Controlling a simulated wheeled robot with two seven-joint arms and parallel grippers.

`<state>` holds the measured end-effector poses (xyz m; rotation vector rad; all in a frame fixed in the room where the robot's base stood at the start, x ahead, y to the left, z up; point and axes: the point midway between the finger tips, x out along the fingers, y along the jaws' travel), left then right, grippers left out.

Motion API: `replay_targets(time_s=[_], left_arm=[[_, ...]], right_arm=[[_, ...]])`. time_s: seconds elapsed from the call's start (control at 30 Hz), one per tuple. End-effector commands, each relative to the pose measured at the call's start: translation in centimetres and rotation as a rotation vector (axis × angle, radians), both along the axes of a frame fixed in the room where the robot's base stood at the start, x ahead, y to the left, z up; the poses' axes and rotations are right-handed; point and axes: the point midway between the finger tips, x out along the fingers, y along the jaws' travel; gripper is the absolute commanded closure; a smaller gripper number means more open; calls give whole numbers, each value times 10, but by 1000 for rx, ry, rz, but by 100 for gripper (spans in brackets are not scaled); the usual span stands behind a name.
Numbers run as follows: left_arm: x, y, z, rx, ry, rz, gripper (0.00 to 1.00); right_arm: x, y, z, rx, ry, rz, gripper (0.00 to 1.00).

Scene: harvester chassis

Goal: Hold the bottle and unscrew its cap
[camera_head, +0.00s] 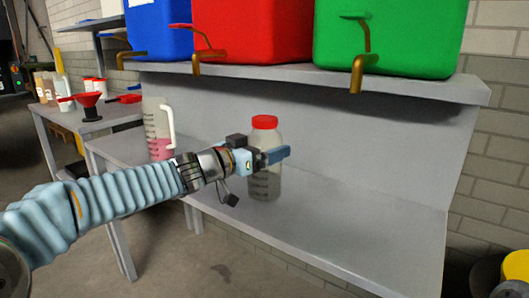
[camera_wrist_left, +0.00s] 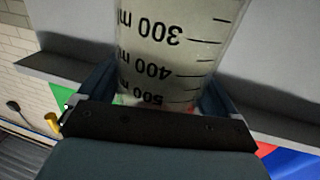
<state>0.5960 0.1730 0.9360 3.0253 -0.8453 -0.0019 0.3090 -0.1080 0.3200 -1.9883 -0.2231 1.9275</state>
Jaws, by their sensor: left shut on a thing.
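The bottle (camera_head: 264,184) is clear with dark markings and a red cap (camera_head: 264,122). It stands upright on the grey lower shelf. My left gripper (camera_head: 272,156) is shut on the bottle's upper body, just below the cap. In the left wrist view the bottle (camera_wrist_left: 178,45) fills the space between the fingers, and its 300, 400 and 500 ml marks show upside down. The cap is on the bottle's top in the head view; the wrist view hardly shows it. My right gripper is in neither view.
A jug with pink liquid (camera_head: 158,130) stands left of the bottle. Blue (camera_head: 157,30), red (camera_head: 250,30) and green (camera_head: 395,40) tanks with brass taps sit on the upper shelf (camera_head: 420,88). The lower shelf (camera_head: 360,225) is clear to the right. A side table holds a red funnel (camera_head: 88,99).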

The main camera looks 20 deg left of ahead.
Motion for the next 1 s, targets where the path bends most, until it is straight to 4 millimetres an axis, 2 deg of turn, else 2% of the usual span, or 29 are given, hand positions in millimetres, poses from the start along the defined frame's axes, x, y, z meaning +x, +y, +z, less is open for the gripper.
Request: replay_targets(time_s=[0.13,0.3,0.33,0.4,0.5,0.7,0.83,1.0], left_arm=[[-1,1,32,-1,-4,1,41],[-36,6,76,-3,-7,1,41],[-41,6,75,-2,-7,0,41],[-55,8,88,0,-11,2,41],[-84,13,98,1,-9,5,41],[-123,17,114,1,-5,5,41],[-135,18,119,-1,-3,2,41],[-139,17,121,0,-1,1,41]], right_arm=[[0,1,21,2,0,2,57],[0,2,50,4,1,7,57],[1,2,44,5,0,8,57],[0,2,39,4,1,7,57],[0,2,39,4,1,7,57],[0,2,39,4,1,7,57],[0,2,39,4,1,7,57],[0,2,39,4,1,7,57]])
